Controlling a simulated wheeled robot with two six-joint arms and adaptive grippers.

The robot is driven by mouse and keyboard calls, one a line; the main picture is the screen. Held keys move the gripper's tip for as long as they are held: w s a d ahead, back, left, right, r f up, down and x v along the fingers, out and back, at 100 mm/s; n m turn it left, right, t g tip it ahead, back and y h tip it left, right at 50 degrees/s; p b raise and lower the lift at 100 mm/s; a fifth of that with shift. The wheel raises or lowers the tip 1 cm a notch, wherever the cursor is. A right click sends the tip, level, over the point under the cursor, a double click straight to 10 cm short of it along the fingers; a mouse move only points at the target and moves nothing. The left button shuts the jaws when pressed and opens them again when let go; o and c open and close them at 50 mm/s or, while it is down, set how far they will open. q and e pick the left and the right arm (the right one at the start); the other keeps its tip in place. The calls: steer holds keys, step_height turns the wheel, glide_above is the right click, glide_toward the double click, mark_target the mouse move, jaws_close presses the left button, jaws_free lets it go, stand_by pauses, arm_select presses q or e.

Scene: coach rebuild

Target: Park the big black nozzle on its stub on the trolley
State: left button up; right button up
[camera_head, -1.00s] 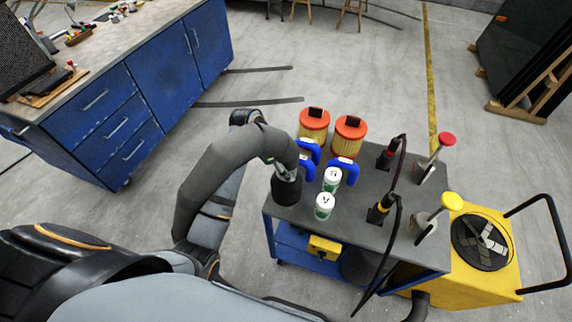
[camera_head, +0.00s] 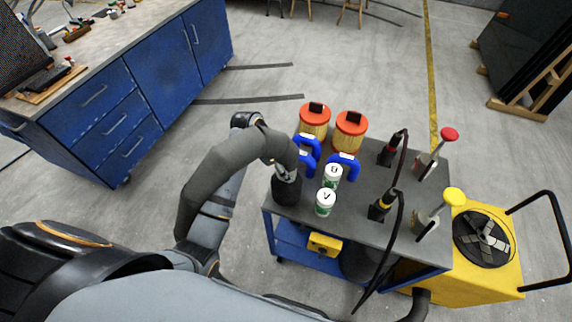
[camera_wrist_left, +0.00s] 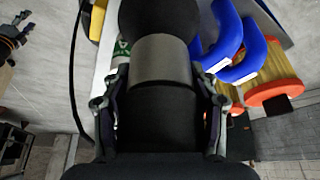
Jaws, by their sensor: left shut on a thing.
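The big black nozzle (camera_head: 286,189) is over the left front corner of the trolley's dark top (camera_head: 372,190). The stub does not show; I cannot tell whether the nozzle touches the trolley top.
Blue handles (camera_head: 343,166) and two orange-capped yellow canisters (camera_head: 350,132) stand behind. Black cabled tools (camera_head: 382,206) and red and yellow knobbed levers (camera_head: 452,198) are farther right. A yellow fan cart (camera_head: 468,278) stands beside the trolley.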

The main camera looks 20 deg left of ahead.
arm_select(q)
steer(key=shift+f+b, duration=0.45)
steer(key=shift+f, duration=0.65)
stand_by(0.6)
steer(key=o, duration=1.5)
steer(key=shift+o, duration=0.3)
steer(key=shift+f, duration=0.15)
steer(key=shift+o, duration=1.3)
